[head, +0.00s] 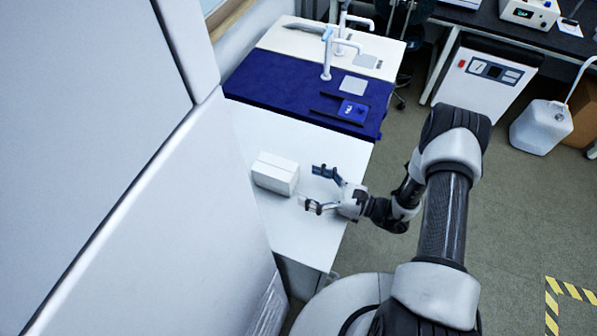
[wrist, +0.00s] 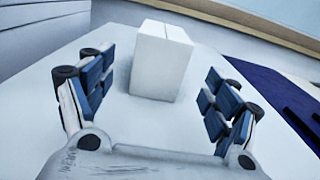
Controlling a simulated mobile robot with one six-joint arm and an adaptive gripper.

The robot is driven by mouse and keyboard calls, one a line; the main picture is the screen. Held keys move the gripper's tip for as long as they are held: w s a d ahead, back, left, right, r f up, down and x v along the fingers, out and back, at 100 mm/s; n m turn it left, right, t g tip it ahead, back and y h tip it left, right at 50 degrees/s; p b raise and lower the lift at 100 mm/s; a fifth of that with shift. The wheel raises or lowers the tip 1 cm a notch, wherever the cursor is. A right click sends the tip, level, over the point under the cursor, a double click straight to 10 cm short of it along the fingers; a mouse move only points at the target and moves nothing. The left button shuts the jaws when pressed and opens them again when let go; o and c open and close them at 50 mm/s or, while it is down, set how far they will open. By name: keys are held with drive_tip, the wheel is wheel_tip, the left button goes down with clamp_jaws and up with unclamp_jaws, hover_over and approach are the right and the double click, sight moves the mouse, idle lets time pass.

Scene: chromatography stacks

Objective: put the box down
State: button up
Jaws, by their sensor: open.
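A small white box (head: 275,174) stands on the white bench top (head: 311,240) in the head view. In the wrist view the box (wrist: 160,62) stands upright just beyond the fingertips, roughly midway between them. My gripper (head: 316,188) is open and empty, to the right of the box and apart from it. In the wrist view its two blue-padded fingers (wrist: 160,90) are spread wider than the box. The box's far side is hidden.
A large white cabinet (head: 150,190) rises close to the left of the box. White bench top is free in front of the box. The bench's right edge is near my gripper.

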sight(279, 172)
drive_tip(key=x, duration=1)
drive_tip(key=shift+w+r+b, duration=0.1)
drive_tip(key=shift+r+b, duration=0.1)
drive_tip(key=shift+b, duration=0.2)
drive_tip(key=shift+c, duration=0.4)
drive_tip(key=c, duration=1.2)
drive_tip(key=shift+c, duration=0.2)
drive_tip(key=shift+r, duration=0.1)
